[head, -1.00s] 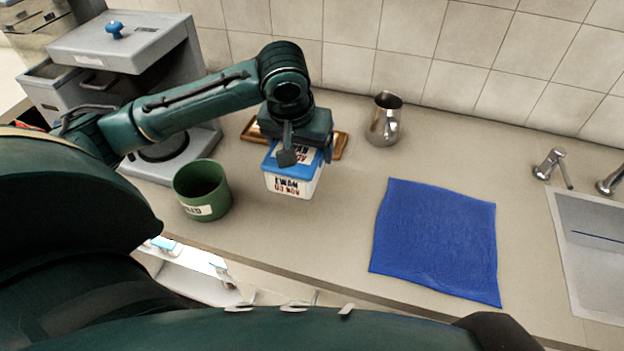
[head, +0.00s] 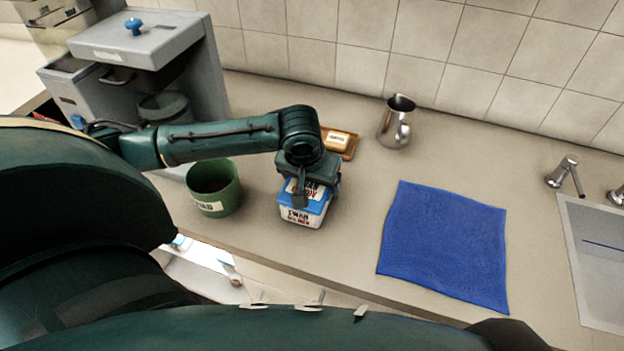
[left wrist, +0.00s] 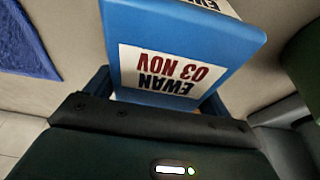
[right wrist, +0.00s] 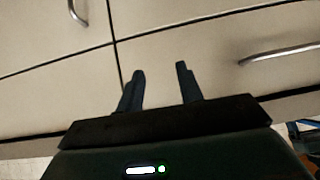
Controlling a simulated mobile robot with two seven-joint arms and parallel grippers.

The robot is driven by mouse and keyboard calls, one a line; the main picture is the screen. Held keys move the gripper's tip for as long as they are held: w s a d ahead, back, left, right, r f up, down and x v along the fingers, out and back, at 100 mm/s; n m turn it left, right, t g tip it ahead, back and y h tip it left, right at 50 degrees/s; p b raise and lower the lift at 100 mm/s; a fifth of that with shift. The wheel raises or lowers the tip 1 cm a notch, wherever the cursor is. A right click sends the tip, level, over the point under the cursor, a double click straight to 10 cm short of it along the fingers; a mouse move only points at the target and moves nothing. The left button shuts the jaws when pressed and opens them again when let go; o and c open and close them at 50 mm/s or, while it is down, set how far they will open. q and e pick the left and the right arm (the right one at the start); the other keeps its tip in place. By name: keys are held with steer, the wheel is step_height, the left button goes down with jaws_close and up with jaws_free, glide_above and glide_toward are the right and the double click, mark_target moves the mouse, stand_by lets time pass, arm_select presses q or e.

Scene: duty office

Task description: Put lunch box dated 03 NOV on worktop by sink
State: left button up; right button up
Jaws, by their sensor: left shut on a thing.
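The lunch box (head: 301,217) is white with a blue lid and carries labels reading EWAN 03 NOV. My left gripper (head: 306,190) is shut on it from above, over the worktop (head: 345,262) between the green pot and the blue cloth. I cannot tell whether its base touches the worktop. In the left wrist view the blue lid and its EWAN 03 NOV label (left wrist: 172,72) fill the space before the jaws. The sink (head: 600,262) is at the right edge. My right gripper (right wrist: 160,88) is open and empty, facing cupboard fronts in the right wrist view.
A blue cloth (head: 443,245) lies flat between the lunch box and the sink. A green pot (head: 215,188) stands just left of the box. A metal jug (head: 394,125) and a wooden tray with a small block (head: 338,139) are behind. A grey machine (head: 150,50) stands at the back left.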

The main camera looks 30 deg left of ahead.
arm_select(q)
steer(key=o, duration=1.1)
steer(key=shift+o, duration=0.2)
steer(key=v, duration=1.2)
steer(key=shift+s+r, duration=0.1)
steer(key=shift+s, duration=0.1)
